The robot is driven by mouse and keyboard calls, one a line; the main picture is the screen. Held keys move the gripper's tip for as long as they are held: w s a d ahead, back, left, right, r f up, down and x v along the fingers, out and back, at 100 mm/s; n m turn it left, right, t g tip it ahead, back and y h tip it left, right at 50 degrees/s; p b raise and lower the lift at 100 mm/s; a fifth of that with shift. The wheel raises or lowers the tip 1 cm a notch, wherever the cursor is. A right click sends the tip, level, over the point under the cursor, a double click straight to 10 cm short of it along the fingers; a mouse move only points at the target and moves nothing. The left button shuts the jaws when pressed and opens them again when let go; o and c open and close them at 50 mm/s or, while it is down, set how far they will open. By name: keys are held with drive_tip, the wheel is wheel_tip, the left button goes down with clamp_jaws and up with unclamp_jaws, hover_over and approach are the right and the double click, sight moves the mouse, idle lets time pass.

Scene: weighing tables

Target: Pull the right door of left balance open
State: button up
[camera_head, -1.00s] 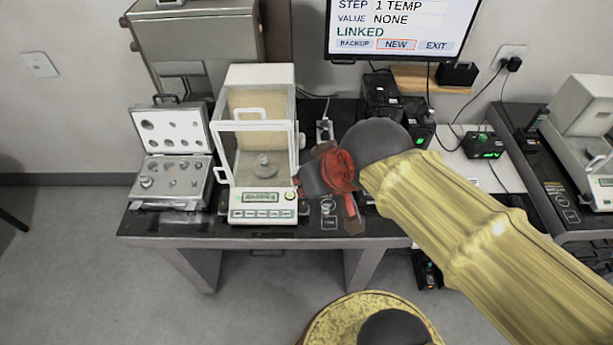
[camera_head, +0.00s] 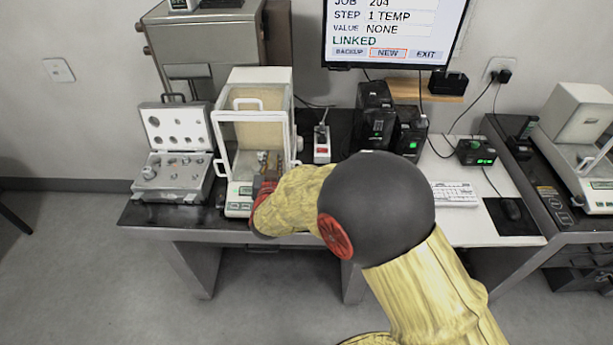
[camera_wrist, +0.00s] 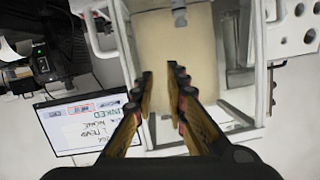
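The left balance (camera_head: 281,75) is a white draft-shield box with glass panes on the left table. A small white handle (camera_head: 299,143) sticks out on its right side, where the right door is; I cannot tell how far that door stands open. The handle side also shows at the left in the wrist view (camera_wrist: 96,32). My gripper (camera_head: 268,158) is at the lower front of the balance and covers much of its keypad and its pan. In the wrist view its two fingers (camera_wrist: 162,82) are apart with nothing between them, against the beige chamber back; whether they touch the balance is unclear.
An open weight case (camera_head: 170,190) stands left of the balance. A power strip (camera_head: 321,145) and black boxes (camera_head: 375,118) stand to the right. The monitor (camera_head: 392,35) hangs behind. A second balance (camera_head: 580,125) is at far right.

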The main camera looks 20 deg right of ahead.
drive_tip(key=s+d+f+h, duration=0.1)
drive_tip(key=f, duration=0.2)
drive_tip(key=s+d+f+h, duration=0.2)
drive_tip(key=s+d+f+m+h+b, duration=0.1)
drive_tip(key=d+f+h, duration=0.1)
drive_tip(key=f, duration=0.1)
drive_tip(key=shift+s+d+f+t, duration=0.15)
drive_tip(key=shift+d+f+t, duration=0.05)
drive_tip(key=shift+f+t, duration=0.1)
drive_tip(key=shift+d, duration=0.15)
drive_tip(key=b+x, duration=0.2)
drive_tip(key=x, duration=0.5)
drive_tip(key=shift+w+d, duration=0.1)
drive_tip(key=shift+w, duration=0.15)
clamp_jaws()
drive_tip(key=shift+a+b+x, duration=0.15)
drive_tip(key=shift+b+x, duration=0.15)
drive_tip(key=shift+x, duration=0.65)
drive_tip(key=shift+a+b+x, duration=0.15)
drive_tip(key=shift+b+x, duration=0.1)
drive_tip(key=shift+x, duration=0.7)
unclamp_jaws()
drive_tip(key=shift+w, duration=0.15)
drive_tip(key=shift+a, duration=0.1)
